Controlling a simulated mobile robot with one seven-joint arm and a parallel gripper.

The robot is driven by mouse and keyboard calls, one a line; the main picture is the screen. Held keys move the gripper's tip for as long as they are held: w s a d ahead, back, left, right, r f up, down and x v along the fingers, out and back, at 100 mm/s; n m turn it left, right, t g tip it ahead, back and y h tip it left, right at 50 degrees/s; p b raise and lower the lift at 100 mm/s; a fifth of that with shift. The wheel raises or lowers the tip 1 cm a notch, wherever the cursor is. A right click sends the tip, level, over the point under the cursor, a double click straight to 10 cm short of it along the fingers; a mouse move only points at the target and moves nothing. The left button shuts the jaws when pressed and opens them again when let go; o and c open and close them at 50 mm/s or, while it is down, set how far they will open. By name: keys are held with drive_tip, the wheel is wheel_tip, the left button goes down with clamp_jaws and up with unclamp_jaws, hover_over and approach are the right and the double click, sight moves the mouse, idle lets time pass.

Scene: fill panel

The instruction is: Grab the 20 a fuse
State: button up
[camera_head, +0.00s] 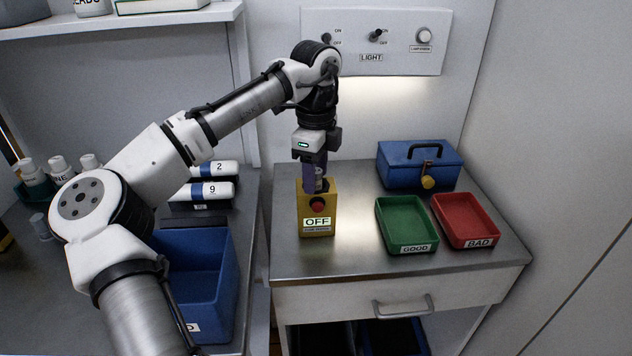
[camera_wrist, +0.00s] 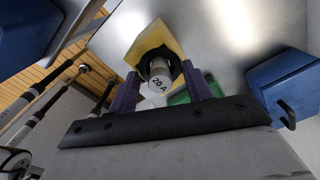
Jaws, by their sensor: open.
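The 20 A fuse (camera_wrist: 159,80) is a pale cylinder marked "20 A" in the wrist view. It stands in the top of a yellow box (camera_head: 319,214) with a red button and an "OFF" label. In the head view only a small part of the fuse (camera_head: 321,184) shows below my gripper. My gripper (camera_head: 315,178) points down over the yellow box. In the wrist view its purple fingers (camera_wrist: 163,90) are open, one on each side of the fuse. I cannot tell whether either finger touches it.
A green tray (camera_head: 380,225) marked "GOOD" and a red tray (camera_head: 440,213) marked "BAD" are to the right. A blue toolbox (camera_head: 398,176) stands behind them. A blue bin (camera_head: 232,285) is at left. The metal counter (camera_head: 358,262) in front is clear.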

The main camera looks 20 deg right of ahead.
clamp_jaws()
